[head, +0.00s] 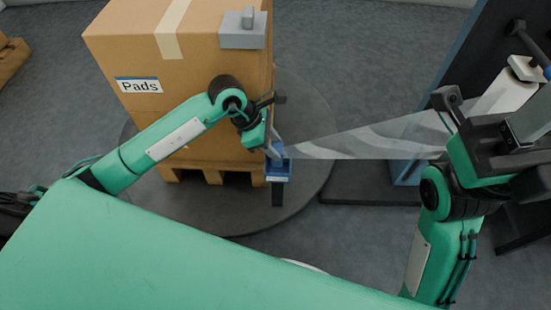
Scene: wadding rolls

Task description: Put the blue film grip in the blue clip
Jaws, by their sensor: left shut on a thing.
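The blue clip (279,173) is on a dark post beside the pallet, in the middle of the head view. My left gripper (274,150) is at the top of the clip, shut on the blue film grip (280,150). Little of the grip shows, and I cannot tell whether it sits inside the clip or just above it. Clear film (375,137) runs from there to the right. My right gripper (480,135) is at the right, by the film's far end; its fingers are not clear.
A large carton (190,85) marked Pads stands on a wooden pallet (200,172), on a round dark plate (240,220). A grey weight-like block (243,33) lies on the carton. A white roll (505,92) stands at the right before a dark panel.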

